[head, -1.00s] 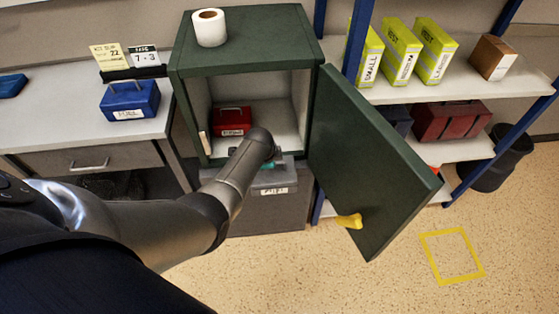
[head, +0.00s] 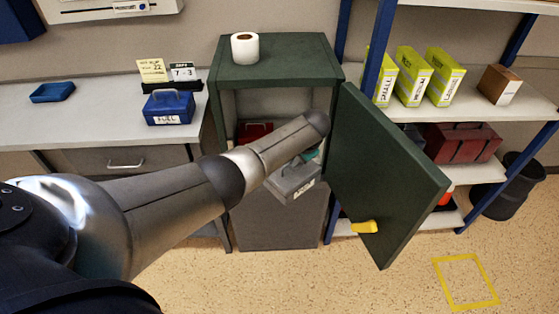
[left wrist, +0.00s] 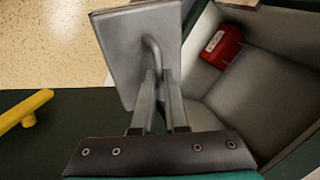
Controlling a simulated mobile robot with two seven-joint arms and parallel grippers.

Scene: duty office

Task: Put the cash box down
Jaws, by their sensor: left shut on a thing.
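The grey cash box (head: 293,184) hangs in front of the open green cabinet (head: 226,125), near the lower edge of its opening. It looks turned at an angle, and its pale label is too small to read. My left gripper (head: 309,156) is mostly hidden behind my forearm in the head view. In the left wrist view its fingers (left wrist: 158,92) are shut on the handle (left wrist: 152,50) of the grey box (left wrist: 120,45). Floor shows beside the box there. My right gripper is not in view.
A red box (head: 252,132) stands inside the cabinet; the cabinet floor beside it looks clear. The open door (head: 385,175) with a yellow handle (head: 363,227) blocks the right. A blue box (head: 168,107) stands on the desk (head: 80,125). A yellow square (head: 465,281) marks bare floor.

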